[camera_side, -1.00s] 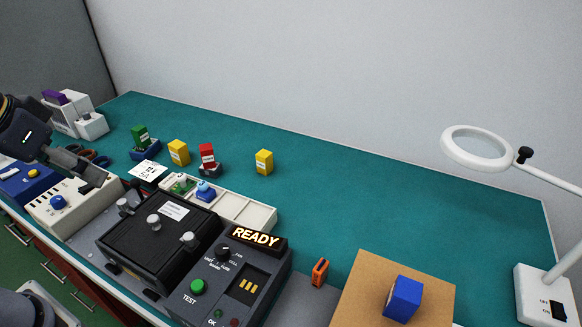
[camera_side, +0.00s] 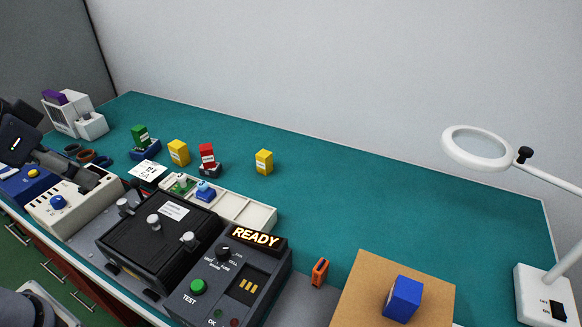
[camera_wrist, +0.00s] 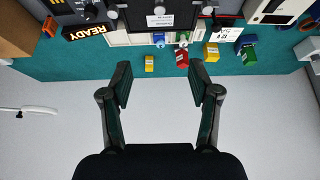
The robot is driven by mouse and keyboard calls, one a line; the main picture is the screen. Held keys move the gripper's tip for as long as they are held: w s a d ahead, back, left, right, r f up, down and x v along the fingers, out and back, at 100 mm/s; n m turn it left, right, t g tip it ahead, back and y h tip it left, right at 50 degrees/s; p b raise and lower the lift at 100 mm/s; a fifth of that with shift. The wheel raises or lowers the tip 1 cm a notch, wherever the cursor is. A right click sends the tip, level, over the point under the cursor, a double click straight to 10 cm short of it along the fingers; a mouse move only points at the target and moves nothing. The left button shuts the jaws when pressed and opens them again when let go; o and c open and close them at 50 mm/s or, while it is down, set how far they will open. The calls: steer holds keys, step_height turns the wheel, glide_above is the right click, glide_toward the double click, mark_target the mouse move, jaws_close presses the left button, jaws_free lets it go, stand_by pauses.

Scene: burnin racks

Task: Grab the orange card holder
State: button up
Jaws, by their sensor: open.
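The orange card holder (camera_side: 320,271) is a small upright orange piece with a dark slot. In the side view it stands on the bench between the READY tester and the brown board. In the wrist view a small orange shape at the upper left (camera_wrist: 49,26), beside the READY sign, appears to be it. My gripper (camera_wrist: 160,75) is open and empty, with its two dark fingers spread. In the side view my gripper (camera_side: 88,180) is at the far left, over the white panel with the blue knob, well away from the card holder.
The tester with the READY sign (camera_side: 256,238) and a black fixture (camera_side: 150,240) lie between my gripper and the card holder. A brown board (camera_side: 352,300) bears a blue block (camera_side: 403,299). A magnifier lamp (camera_side: 478,147) stands at right. The teal mat's back right is clear.

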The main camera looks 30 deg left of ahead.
steer(key=shift+c, duration=0.5)
steer(key=shift+c, duration=0.7)
